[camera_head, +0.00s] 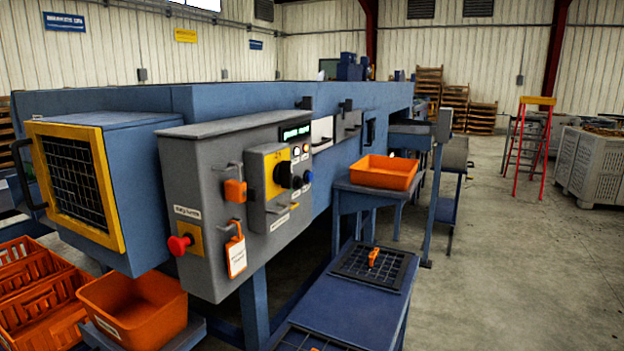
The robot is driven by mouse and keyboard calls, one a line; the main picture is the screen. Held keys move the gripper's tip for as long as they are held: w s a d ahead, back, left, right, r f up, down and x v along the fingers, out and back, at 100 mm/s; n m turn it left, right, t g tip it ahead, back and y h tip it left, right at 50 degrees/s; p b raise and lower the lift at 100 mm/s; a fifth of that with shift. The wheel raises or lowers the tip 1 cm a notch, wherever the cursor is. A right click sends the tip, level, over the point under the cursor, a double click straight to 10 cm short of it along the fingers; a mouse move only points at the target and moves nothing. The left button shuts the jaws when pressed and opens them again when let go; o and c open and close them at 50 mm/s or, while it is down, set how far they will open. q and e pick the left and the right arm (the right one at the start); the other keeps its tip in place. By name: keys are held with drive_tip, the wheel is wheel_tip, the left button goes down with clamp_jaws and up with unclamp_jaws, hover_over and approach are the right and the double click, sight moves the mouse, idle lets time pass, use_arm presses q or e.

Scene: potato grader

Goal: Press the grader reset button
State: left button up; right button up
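The grader's grey control box (215,260) faces me at the left centre, on the end of the long blue machine. A raised panel (258,205) on it carries a yellow plate, a black rotary knob (284,175) and a small blue button (308,177). Small pale round lamps or buttons (297,151) sit above them, under a green-lit display (295,132). A red mushroom button (179,244) sits on a yellow plate at the lower left. I cannot read which control is marked reset. Neither of my grippers shows.
An orange tag (237,258) and an orange lock-like block (235,191) hang on the box. An orange bin (133,306) stands below it. A blue table (352,310) with a mesh panel and small orange item stands right of it. Open concrete floor (520,260) lies at right.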

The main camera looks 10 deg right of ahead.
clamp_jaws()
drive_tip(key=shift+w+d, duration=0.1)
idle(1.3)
